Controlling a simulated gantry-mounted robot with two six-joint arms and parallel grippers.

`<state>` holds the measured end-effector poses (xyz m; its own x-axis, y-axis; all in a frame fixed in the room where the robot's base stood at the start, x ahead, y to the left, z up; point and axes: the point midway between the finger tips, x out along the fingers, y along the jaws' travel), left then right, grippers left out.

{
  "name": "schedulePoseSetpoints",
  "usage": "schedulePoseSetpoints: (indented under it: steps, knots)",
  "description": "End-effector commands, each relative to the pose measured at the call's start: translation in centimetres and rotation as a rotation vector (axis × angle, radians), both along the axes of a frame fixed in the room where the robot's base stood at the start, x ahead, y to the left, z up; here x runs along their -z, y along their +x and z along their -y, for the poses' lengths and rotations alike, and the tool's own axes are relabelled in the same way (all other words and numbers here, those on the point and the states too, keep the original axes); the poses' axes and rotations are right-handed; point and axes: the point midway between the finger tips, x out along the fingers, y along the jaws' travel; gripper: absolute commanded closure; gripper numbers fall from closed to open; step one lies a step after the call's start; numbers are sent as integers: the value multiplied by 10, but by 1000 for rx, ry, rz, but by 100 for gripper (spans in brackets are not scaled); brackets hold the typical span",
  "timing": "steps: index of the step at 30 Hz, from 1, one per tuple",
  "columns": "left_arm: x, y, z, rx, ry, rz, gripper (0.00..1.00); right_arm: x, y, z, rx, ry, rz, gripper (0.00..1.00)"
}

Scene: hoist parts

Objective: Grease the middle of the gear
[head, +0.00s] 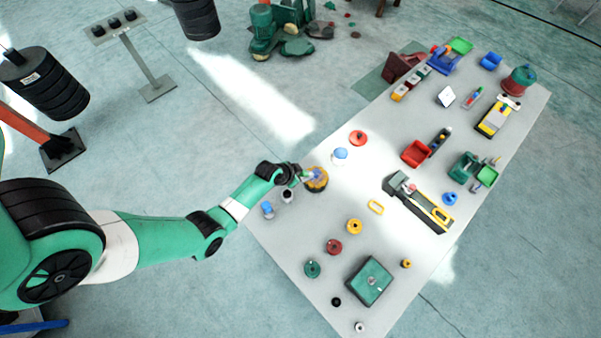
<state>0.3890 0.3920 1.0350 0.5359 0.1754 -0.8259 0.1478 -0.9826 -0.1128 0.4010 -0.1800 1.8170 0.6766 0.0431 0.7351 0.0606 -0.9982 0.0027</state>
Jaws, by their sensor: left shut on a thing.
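My left gripper (299,175) reaches in from the left to the near left side of the table. It is shut on a small tool (311,175) with a pale bluish part, mostly hidden by the fingers. The tool is over a round yellow and dark part (318,183), which may be the gear. I cannot tell whether the tool touches the middle of that part. My right gripper is not in view.
The pale table (290,228) carries other round parts: a yellow ring (354,226), a red one (334,247) and a green one (312,268). A green box (369,281) stands at the near end. A white-blue cup (340,154) and a red disc (358,138) stand beyond the gripper.

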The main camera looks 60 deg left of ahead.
Motion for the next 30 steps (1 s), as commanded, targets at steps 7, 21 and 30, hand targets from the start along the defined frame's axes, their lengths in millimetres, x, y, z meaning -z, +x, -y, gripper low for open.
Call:
schedulePoseSetpoints:
  steps: [7, 21, 30]
  knots:
    - [-28, 4, 3, 7, 0, 1, 100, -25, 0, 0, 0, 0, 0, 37]
    - [-41, 6, 5, 14, 0, 2, 100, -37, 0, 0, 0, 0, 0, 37]
    - [-41, 6, 5, 13, 1, 1, 100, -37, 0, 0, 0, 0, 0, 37]
